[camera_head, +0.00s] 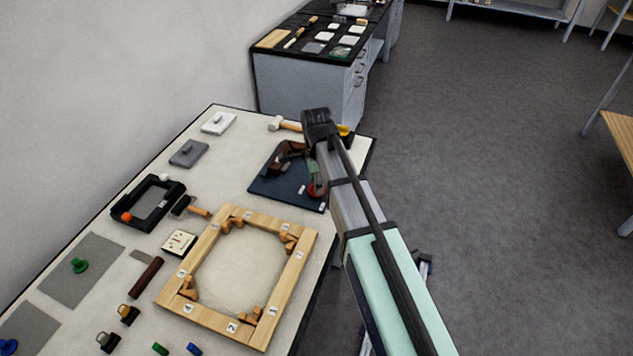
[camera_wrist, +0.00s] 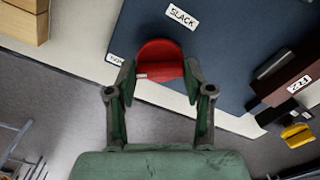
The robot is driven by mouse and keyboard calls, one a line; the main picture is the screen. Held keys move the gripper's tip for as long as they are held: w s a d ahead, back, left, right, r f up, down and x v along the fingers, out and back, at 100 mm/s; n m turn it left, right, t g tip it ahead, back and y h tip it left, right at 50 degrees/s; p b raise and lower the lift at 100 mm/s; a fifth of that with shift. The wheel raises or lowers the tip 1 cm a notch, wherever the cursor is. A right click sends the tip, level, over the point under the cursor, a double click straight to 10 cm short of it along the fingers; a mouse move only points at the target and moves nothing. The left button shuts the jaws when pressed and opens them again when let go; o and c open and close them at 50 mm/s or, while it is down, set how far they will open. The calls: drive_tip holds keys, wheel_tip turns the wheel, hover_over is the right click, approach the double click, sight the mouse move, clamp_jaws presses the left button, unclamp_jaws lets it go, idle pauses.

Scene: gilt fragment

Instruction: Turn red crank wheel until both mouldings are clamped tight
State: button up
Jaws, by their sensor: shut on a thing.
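The red crank wheel (camera_wrist: 160,60) sits at the edge of a dark blue board. My gripper (camera_wrist: 158,76) has its two green fingers on either side of the wheel and is shut on it. In the head view, the wheel (camera_head: 317,190) shows below my wrist, with my gripper (camera_head: 315,180) partly hidden by the arm. A brown moulding (camera_wrist: 284,78) with a white label lies right of the wheel in the wrist view. Brown pieces (camera_head: 285,153) also show on the board in the head view. I cannot tell how tightly the mouldings are held.
The dark blue board (camera_head: 270,190) lies at the table's right end and bears a "SLACK" label (camera_wrist: 183,17). A yellow thing (camera_wrist: 297,135) is near the moulding. A wooden frame (camera_head: 305,258) lies in front. A white mallet (camera_head: 277,123) lies behind. Open floor is at right.

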drive_tip(key=shift+s+f+m, duration=0.1)
drive_tip(key=shift+s+m, duration=0.05)
drive_tip(key=shift+m, duration=0.35)
drive_tip(key=o, duration=1.2)
drive_tip(key=shift+c, duration=0.2)
drive_tip(key=shift+r, duration=0.75)
wheel_tip(320, 180, up, 11)
drive_tip(key=shift+f, duration=0.2)
